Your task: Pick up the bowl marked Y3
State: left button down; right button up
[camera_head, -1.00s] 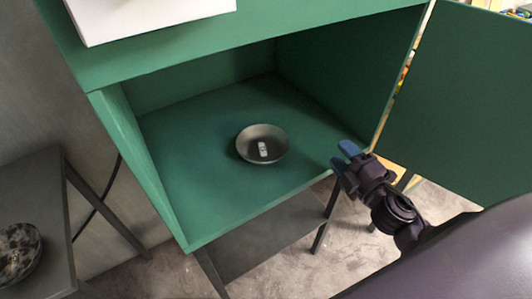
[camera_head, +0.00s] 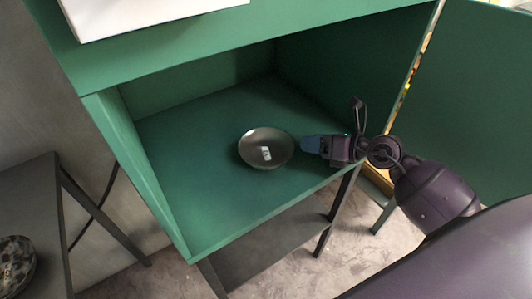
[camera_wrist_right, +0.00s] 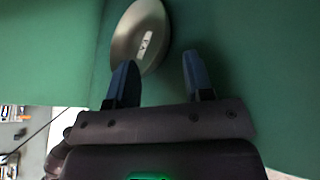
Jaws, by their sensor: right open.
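A dark metallic bowl (camera_head: 266,147) with a small white label sits on the floor of the green cabinet (camera_head: 190,175). The label is too small to read in the head view. In the right wrist view the bowl (camera_wrist_right: 133,38) lies just beyond the fingertips, mostly ahead of the left finger. My right gripper (camera_head: 308,145) is inside the cabinet opening, close to the bowl's right side. In the wrist view this gripper (camera_wrist_right: 158,72) is open with two blue fingers and nothing between them. My left gripper is not in view.
The open cabinet door (camera_head: 465,110) stands at the right. A white object (camera_head: 150,12) sits on top of the cabinet. A speckled bowl (camera_head: 14,265) rests on a dark table (camera_head: 40,210) at the left. The cabinet floor left of the bowl is clear.

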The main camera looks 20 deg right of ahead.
aim_at(266, 152)
jog(key=shift+b+x, duration=0.3)
jog(key=shift+x, duration=3)
jog(key=shift+d, duration=0.1)
grip_shut()
